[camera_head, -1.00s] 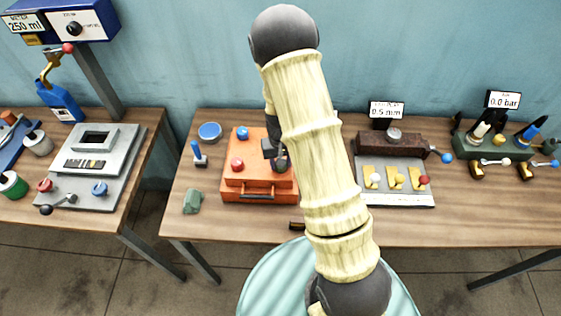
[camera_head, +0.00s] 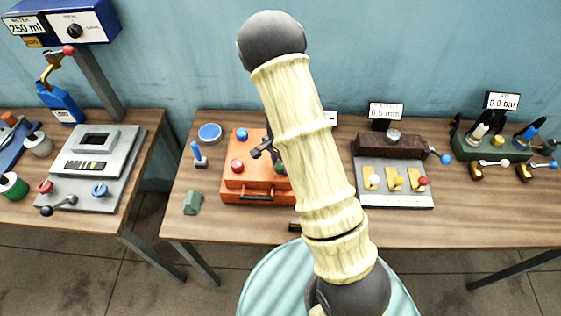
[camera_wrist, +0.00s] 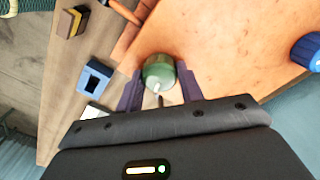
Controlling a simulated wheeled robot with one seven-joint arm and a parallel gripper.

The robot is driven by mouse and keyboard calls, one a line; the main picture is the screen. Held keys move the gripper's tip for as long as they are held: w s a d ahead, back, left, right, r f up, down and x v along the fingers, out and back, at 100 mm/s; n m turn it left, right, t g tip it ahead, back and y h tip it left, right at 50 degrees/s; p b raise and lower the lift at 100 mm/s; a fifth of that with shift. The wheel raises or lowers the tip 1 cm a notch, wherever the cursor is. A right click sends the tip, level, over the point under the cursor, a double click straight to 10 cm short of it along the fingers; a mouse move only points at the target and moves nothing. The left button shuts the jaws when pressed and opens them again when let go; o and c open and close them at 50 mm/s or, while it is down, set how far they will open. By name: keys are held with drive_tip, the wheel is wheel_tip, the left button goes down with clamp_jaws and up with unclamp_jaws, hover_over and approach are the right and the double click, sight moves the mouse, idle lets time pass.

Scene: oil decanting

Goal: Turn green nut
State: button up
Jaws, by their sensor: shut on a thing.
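The green nut (camera_wrist: 158,71) is a round green cap on the orange box (camera_head: 257,197). In the wrist view it sits between the two fingers of my gripper (camera_wrist: 160,85), which are shut on it from both sides. In the head view only a small part of the green nut (camera_head: 280,168) shows beside my arm. Part of my gripper shows there as a dark shape over the box; my arm hides the rest.
A red knob (camera_head: 237,165) and a blue knob (camera_head: 242,134) sit on the same box. A blue-handled tool (camera_head: 199,156), a blue round dish (camera_head: 210,132) and a green block (camera_head: 193,202) stand left of it. A grey panel with yellow levers (camera_head: 395,198) is to the right.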

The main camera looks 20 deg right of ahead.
drive_tip(key=m+p, duration=0.1)
drive_tip(key=m, duration=0.4)
drive_tip(key=shift+r+m+p, duration=0.15)
drive_tip(key=shift+m+p, duration=0.8)
drive_tip(key=shift+m, duration=1.25)
drive_tip(key=o, duration=1)
wheel_tip(320, 180, up, 17)
drive_tip(key=shift+r+b, duration=0.1)
drive_tip(key=shift+b, duration=0.75)
